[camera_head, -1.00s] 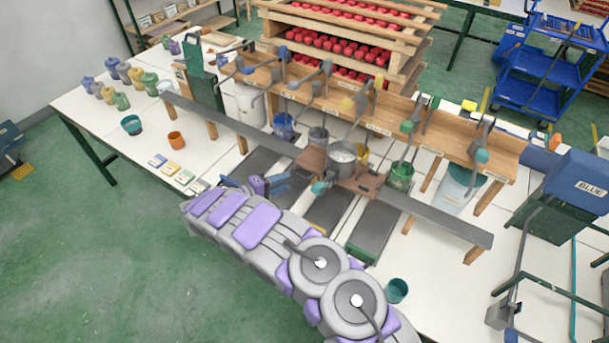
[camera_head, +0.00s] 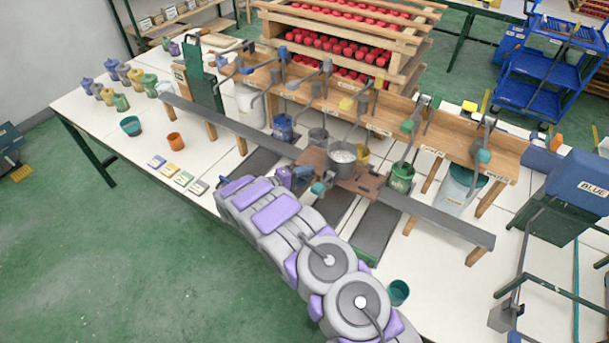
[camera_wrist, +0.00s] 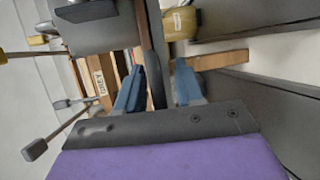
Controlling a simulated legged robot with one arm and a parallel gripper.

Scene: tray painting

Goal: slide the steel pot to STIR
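The steel pot (camera_head: 342,160) stands upright, with pale contents, on a brown wooden carriage (camera_head: 357,184) at the middle of a long grey rail (camera_head: 440,219). A teal knob (camera_head: 318,188) sits at the carriage's near left corner. My gripper (camera_head: 304,178) is at the carriage's left end, close to the knob. In the wrist view its two blue fingers (camera_wrist: 158,88) are apart, with a dark bar (camera_wrist: 152,50) showing in the gap. I cannot tell whether they touch it. I cannot make out a STIR label.
A wooden shelf (camera_head: 440,141) with several dispensing arms runs behind the rail. A blue bucket (camera_head: 283,127) and a green bucket (camera_head: 402,177) stand near the rail. A teal cup (camera_head: 398,291) is beside my arm. The rail looks clear on both sides of the carriage.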

